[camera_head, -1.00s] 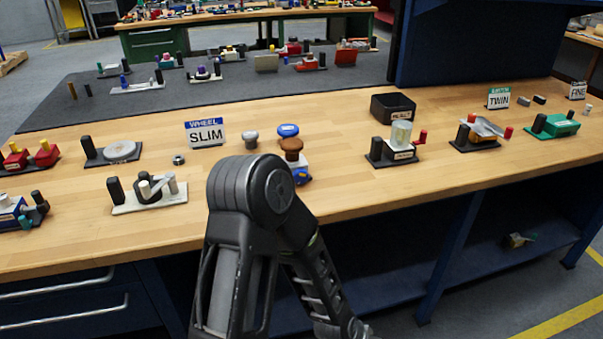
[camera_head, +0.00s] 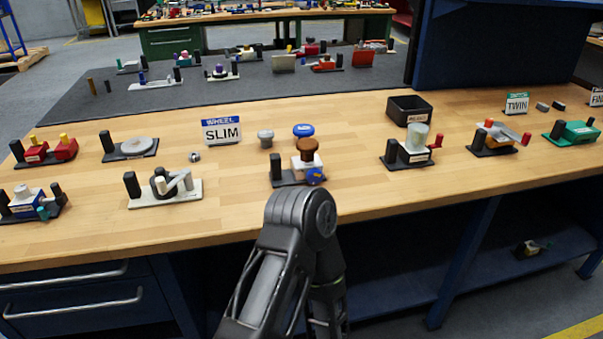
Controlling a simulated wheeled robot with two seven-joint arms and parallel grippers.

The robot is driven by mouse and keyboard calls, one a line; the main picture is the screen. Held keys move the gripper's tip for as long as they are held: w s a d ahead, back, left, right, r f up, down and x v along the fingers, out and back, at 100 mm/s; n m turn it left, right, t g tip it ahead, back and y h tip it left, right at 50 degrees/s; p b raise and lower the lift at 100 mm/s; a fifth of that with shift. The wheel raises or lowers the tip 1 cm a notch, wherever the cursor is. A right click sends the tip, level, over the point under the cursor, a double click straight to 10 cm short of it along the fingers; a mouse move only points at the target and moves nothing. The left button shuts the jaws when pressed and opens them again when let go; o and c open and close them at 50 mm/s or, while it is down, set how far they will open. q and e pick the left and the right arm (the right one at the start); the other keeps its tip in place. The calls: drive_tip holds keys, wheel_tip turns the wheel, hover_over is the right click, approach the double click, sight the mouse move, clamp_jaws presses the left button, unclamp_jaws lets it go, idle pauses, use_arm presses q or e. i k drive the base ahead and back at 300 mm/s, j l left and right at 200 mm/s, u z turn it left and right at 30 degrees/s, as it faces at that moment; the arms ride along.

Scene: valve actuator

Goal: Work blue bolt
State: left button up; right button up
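A small fixture on a dark base (camera_head: 284,180) stands near the bench's front edge at the middle. It has a white body, a brown knob (camera_head: 306,147) on top and a blue round part (camera_head: 316,176) at its front right. A separate blue cap-like piece (camera_head: 303,130) stands just behind it. I cannot tell which blue piece is the bolt. Neither of my grippers shows.
A grey knob (camera_head: 265,138) and the SLIM sign (camera_head: 222,131) stand behind left. A crank fixture (camera_head: 165,191) is to the left. A fixture with a clear cylinder (camera_head: 417,139) and a black bin (camera_head: 409,109) are to the right. Bare wood lies between them.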

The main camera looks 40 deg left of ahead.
sight(314, 176)
drive_tip(key=i+u, duration=0.1)
drive_tip(key=u, duration=0.3)
drive_tip(key=l+u, duration=0.15)
drive_tip(key=u, duration=0.3)
drive_tip(key=i+l+u, duration=0.1)
drive_tip(key=u, duration=0.3)
drive_tip(key=l+u, duration=0.15)
drive_tip(key=u, duration=0.25)
drive_tip(key=l+u, duration=0.15)
drive_tip(key=u, duration=0.25)
drive_tip(key=l+u, duration=0.2)
drive_tip(key=l, duration=0.2)
drive_tip(key=l+u, duration=0.15)
drive_tip(key=l, duration=0.25)
drive_tip(key=k+l+u, duration=0.2)
drive_tip(key=l, duration=0.2)
drive_tip(key=l+u, duration=0.15)
drive_tip(key=l, duration=0.25)
drive_tip(key=k+l+u, duration=0.2)
drive_tip(key=l, duration=0.2)
drive_tip(key=k+l, duration=0.1)
drive_tip(key=l, duration=0.25)
drive_tip(key=k+l, duration=0.1)
drive_tip(key=l, duration=0.2)
